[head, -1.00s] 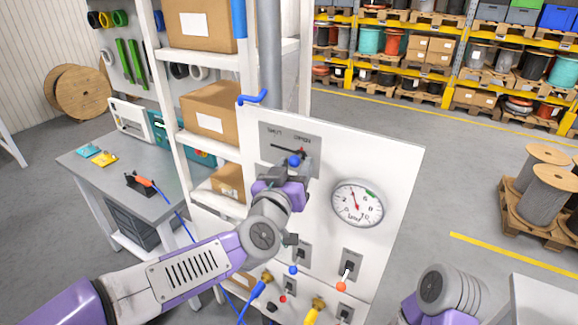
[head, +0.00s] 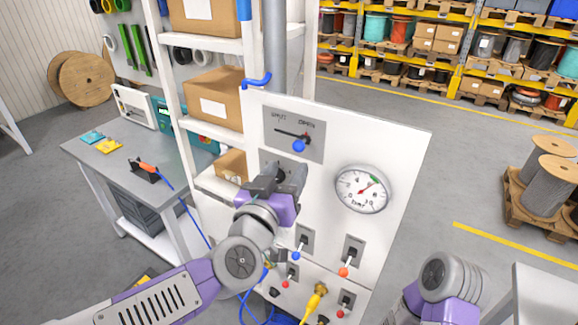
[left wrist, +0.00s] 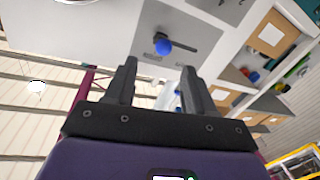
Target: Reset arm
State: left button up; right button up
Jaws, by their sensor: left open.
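My left gripper (head: 284,172) is in front of the white panel (head: 400,150), just below the lever with the blue knob (head: 299,146). The lever's knob is near the OPEN label, at the right of its grey plate. In the left wrist view the gripper (left wrist: 158,68) is open and empty. The blue knob (left wrist: 163,46) shows beyond its fingertips, apart from them. A round gauge (head: 362,189) is on the panel, its needle pointing up and right near a green mark. My right gripper is out of view; only part of my right arm shows.
Small switches with blue (head: 296,255) and orange (head: 343,272) knobs, and blue and yellow cables, are low on the panel. A shelf with cardboard boxes (head: 215,97) stands to the left, beside a grey workbench (head: 130,160). Open floor lies to the right, with reels on a pallet (head: 530,215).

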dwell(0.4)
pick_arm(q)
jog(key=w+a+f+g+y+b, duration=0.1)
jog(key=f+g+b, duration=0.1)
jog(key=f, duration=1.1)
jog(key=w+a+f+n+g+b, duration=0.1)
jog(key=a+f+g+b, duration=0.15)
jog(key=f, duration=1.05)
jog(key=w+f+g+y+b, duration=0.1)
jog(key=w+f+g+b, duration=0.15)
jog(key=f, duration=1.05)
jog(key=s+a+f+g+b, duration=0.1)
jog(key=s+f, duration=0.2)
jog(key=f, duration=0.3)
jog(key=s+a+f+n+g, duration=0.1)
jog(key=s+f+g, duration=0.1)
jog(key=f, duration=0.3)
jog(key=s+a+f+g+b, duration=0.1)
jog(key=s+f, duration=0.2)
jog(key=f, duration=0.3)
jog(key=s+f+n+g+b, duration=0.2)
jog(key=s+f+g, duration=0.3)
jog(key=s+f, duration=1)
jog(key=shift+a+f+g+h+b, duration=0.3)
jog(key=shift+a+g+b, duration=0.15)
jog(key=shift+b, duration=0.1)
